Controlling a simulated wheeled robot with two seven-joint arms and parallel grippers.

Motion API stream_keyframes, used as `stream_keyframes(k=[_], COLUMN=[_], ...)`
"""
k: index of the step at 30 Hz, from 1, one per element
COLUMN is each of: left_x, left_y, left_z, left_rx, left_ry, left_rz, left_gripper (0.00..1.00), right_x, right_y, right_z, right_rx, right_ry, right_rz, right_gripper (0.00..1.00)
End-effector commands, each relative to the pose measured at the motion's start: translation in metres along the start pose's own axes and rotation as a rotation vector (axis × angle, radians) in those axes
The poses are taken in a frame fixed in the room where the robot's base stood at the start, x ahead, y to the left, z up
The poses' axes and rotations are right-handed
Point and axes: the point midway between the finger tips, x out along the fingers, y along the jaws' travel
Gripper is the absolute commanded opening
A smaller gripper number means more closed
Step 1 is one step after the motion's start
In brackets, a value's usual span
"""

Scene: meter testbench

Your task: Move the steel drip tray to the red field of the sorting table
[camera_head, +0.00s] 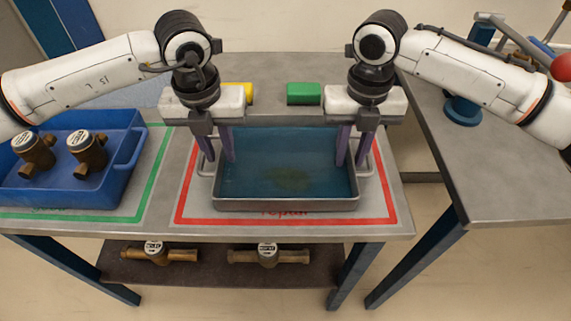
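The steel drip tray (287,205) holds blue-green liquid and sits inside the red field (385,212) of the sorting table (300,231). It appears to rest on the table top. My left gripper (219,158) is at the tray's left end, with its fingers around or beside the left handle. My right gripper (352,162) is at the right end, by the right handle (368,165). The fingers of both grippers look spread apart, but whether they touch the handles is unclear. The upper handle parts are partly hidden by the fingers.
A blue crate (120,170) with two brass water meters (86,148) stands in the green field (147,190) at left. A yellow block and a green block (304,93) lie behind the tray. Another table (490,170) stands at right. Two meters (268,255) lie on the lower shelf.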

Motion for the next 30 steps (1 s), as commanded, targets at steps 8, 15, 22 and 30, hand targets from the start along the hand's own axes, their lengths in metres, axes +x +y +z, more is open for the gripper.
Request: stream_keyframes(k=[8, 15, 22, 30], left_x=[-0.059, -0.099, -0.11, -0.11], left_y=[0.0, 0.0, 0.0, 0.0], left_z=[0.001, 0.001, 0.0, 0.0], left_rx=[0.0, 0.0, -0.001, 0.0], left_ry=[-0.005, -0.003, -0.001, -0.001], left_rz=[-0.001, -0.001, 0.0, 0.0], left_gripper=[0.22, 0.22, 0.22, 0.22], right_x=[0.0, 0.0, -0.007, -0.059], right_y=[0.0, 0.0, 0.0, 0.001], right_z=[0.0, 0.0, 0.0, 0.001], right_rx=[0.0, 0.0, 0.0, 0.0], right_ry=[0.0, 0.0, -0.002, -0.004], right_rz=[0.0, 0.0, 0.001, 0.002], right_gripper=[0.22, 0.22, 0.22, 0.22])
